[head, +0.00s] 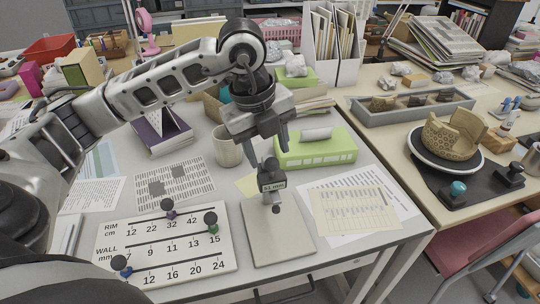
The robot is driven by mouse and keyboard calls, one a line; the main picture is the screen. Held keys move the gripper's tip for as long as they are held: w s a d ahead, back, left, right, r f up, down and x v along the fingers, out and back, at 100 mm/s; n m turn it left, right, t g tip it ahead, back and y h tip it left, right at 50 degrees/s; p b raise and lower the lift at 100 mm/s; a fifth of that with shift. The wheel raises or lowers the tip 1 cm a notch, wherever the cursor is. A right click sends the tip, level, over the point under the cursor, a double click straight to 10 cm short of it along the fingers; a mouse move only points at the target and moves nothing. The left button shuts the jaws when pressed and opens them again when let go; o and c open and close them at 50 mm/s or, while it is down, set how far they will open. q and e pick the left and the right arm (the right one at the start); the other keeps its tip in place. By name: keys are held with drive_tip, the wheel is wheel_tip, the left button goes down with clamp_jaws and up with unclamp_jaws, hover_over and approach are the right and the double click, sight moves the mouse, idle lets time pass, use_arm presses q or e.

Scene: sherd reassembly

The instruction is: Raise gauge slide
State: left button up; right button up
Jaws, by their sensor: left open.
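A gauge (271,186) with a dark slide and a small white label, which seems to read 51 mm, stands at the back of a pale flat plate (280,240) near the table's front. A dark round knob tops the slide, and a small dark tip hangs below the label, above the plate. My left gripper (267,152) comes down from above with its fingers pointing at the gauge. It is open, and its fingers are just above and behind the top knob. I cannot tell whether they touch it. My right gripper is not in view.
A scale board (165,245) with several coloured pegs lies left of the plate. A beige mug (227,148) and a green box (315,149) stand close behind the gauge. Printed sheets (355,209) lie to the right. A bowl of joined sherds (455,140) is on the right-hand table.

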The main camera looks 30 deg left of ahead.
use_arm(q)
wheel_tip(320, 180, up, 13)
drive_tip(key=s+a+p, duration=0.1)
drive_tip(key=s, duration=0.1)
drive_tip(key=shift+f, duration=0.2)
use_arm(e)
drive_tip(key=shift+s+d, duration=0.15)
use_arm(q)
drive_tip(key=shift+s+a, duration=0.1)
drive_tip(key=shift+s, duration=0.05)
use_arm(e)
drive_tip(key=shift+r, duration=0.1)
